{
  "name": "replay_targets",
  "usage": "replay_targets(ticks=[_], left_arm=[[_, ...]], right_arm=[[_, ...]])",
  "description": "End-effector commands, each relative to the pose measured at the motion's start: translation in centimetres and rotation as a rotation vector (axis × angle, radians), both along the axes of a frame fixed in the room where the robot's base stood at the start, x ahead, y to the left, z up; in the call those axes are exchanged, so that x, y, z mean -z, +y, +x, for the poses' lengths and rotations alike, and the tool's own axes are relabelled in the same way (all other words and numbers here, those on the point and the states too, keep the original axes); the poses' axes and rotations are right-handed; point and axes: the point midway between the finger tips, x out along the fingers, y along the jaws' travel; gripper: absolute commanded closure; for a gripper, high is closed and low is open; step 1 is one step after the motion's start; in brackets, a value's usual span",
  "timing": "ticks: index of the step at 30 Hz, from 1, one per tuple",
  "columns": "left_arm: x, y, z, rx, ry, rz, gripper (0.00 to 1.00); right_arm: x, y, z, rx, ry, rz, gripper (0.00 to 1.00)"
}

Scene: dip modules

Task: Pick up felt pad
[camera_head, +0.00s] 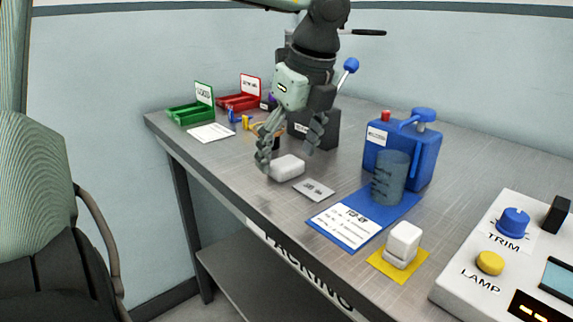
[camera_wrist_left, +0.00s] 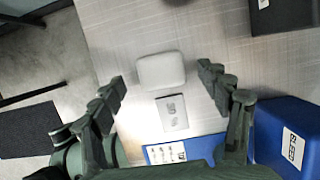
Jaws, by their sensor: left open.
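A white, rounded felt pad (camera_head: 287,168) lies flat on the grey metal bench, near its front edge. In the left wrist view the felt pad (camera_wrist_left: 161,70) lies between and just beyond my fingertips. My left gripper (camera_head: 288,158) is open and points down over the pad, one finger on each side. In the left wrist view my open gripper (camera_wrist_left: 161,77) shows bare bench between each finger and the pad. Whether a fingertip touches it in the head view I cannot tell. Two similar white pads (camera_head: 403,240) are stacked on a yellow square. My right gripper is out of view.
A small grey label card (camera_head: 314,190) lies beside the pad. A blue mat (camera_head: 345,222) bears a grey cylinder (camera_head: 390,178), with a blue machine (camera_head: 422,155) behind. A control panel (camera_head: 480,285) is at right. Green (camera_head: 190,113) and red (camera_head: 238,102) bins stand at far left.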

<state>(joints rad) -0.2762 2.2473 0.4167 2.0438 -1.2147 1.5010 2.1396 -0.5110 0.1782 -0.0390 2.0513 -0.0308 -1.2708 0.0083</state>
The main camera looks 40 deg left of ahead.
Motion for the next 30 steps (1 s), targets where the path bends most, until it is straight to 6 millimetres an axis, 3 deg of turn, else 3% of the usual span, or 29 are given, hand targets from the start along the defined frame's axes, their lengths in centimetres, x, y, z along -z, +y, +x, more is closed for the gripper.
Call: replay_targets(ticks=[4, 11, 21, 30], left_arm=[[1.37, 0.45, 0.08, -0.001, -0.001, 0.0, 0.24], [1.57, 0.5, 0.1, 0.0, -0.002, 0.0, 0.24], [1.54, 0.5, 0.11, 0.0, -0.002, 0.0, 0.64], [1.45, 0.5, 0.12, 0.0, -0.002, 0.0, 0.64]], right_arm=[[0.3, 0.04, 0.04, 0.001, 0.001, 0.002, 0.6], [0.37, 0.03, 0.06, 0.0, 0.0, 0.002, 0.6], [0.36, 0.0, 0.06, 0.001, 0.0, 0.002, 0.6], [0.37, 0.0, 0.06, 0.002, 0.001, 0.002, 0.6]])
